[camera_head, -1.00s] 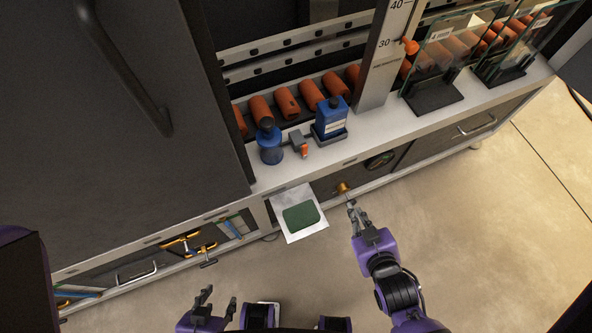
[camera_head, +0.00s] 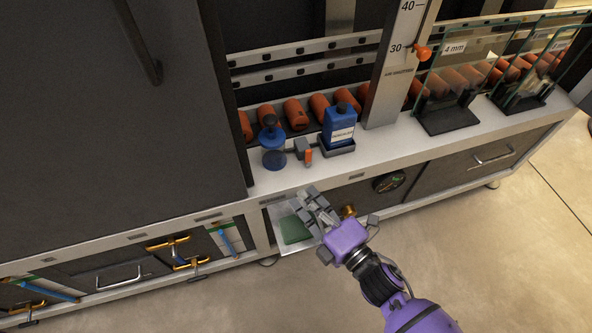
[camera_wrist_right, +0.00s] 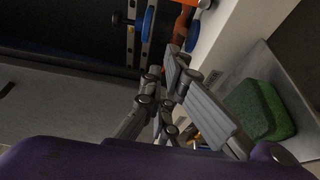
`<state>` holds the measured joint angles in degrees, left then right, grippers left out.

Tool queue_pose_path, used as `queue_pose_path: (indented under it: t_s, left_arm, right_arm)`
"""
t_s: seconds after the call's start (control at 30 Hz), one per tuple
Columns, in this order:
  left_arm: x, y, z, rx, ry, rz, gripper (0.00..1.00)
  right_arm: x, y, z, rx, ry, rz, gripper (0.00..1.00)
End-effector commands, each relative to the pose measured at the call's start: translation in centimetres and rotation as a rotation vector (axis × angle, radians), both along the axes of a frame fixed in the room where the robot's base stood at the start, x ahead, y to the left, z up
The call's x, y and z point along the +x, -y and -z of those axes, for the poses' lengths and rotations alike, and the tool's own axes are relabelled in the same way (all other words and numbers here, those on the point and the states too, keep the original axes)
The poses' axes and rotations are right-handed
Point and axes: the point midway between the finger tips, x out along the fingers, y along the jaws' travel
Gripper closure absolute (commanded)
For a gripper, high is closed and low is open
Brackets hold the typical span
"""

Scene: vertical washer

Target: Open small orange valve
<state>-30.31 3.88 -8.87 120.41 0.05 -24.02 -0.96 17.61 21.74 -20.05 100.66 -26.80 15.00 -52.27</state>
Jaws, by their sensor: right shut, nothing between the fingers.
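A small orange valve handle (camera_head: 308,156) sits on a grey fitting on the white ledge, between the blue pump bottle (camera_head: 272,152) and the blue rectangular bottle (camera_head: 340,125). An orange piece (camera_wrist_right: 184,27), perhaps that handle, shows at the top of the right wrist view. My right gripper (camera_head: 312,203) is shut and empty, in front of and below the ledge, over the pull-out tray, apart from the handle. Its grey fingers (camera_wrist_right: 185,95) fill the middle of the wrist view. My left gripper is out of view.
A white tray (camera_head: 275,212) with a green pad (camera_head: 295,229) juts out below the ledge. A brass knob (camera_head: 348,211) is beside my right gripper. An orange knob (camera_head: 423,52) is on the scale column. Glass panels (camera_head: 460,75) stand at right. The floor in front is open.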

Motion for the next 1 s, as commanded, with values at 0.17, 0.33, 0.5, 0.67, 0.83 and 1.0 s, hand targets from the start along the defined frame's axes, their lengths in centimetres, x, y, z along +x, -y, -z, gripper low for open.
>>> queue_pose_path:
  t_s: [0.17,0.33,0.5,0.67,0.83,1.0]
  left_arm:
    - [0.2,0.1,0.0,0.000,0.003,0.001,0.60]
    - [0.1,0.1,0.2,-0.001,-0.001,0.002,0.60]
    - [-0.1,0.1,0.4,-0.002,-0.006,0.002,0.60]
    - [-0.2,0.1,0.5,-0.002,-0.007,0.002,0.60]
    - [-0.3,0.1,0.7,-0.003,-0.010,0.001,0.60]
    - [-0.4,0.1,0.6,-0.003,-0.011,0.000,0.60]
  right_arm:
    - [0.0,0.0,0.0,-0.003,0.001,0.002,1.00]
    - [0.1,-0.1,0.0,-0.001,0.000,0.002,1.00]
    - [1.5,-1.1,0.0,0.001,-0.001,0.002,1.00]
    - [4.0,-3.0,-0.1,0.001,0.001,0.002,1.00]
    - [7.0,-5.3,0.0,0.001,-0.001,0.002,1.00]
    - [8.5,-4.4,0.2,-0.006,-0.003,0.004,1.00]
